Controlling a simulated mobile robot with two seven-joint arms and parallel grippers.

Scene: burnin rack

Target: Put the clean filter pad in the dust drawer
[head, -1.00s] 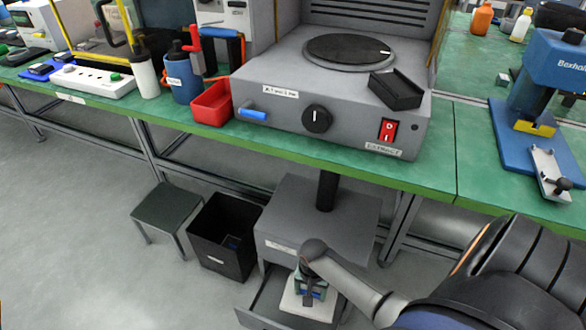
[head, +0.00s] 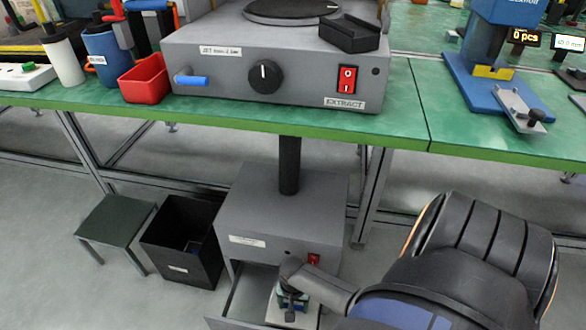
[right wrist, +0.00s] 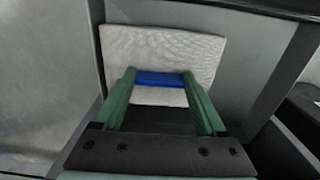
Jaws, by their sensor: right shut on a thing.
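The clean filter pad (head: 279,314) is a pale, square, flat piece, seen low in the head view. In the right wrist view the pad (right wrist: 165,45) lies just past my fingertips, with a blue strip (right wrist: 160,78) between them. My right gripper (head: 290,299), with green fingers, is shut on the pad by this blue part. The dust drawer (head: 238,302) is pulled out of the grey box under the bench. The pad is over or inside the open drawer; I cannot tell whether it touches the floor of it. My left gripper is not in view.
The grey extractor box (head: 282,208) with a red switch (head: 313,260) stands behind the drawer, under the green bench (head: 400,95). A black bin (head: 183,242) and a dark stool (head: 115,220) stand to the left. The floor in front of them is clear.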

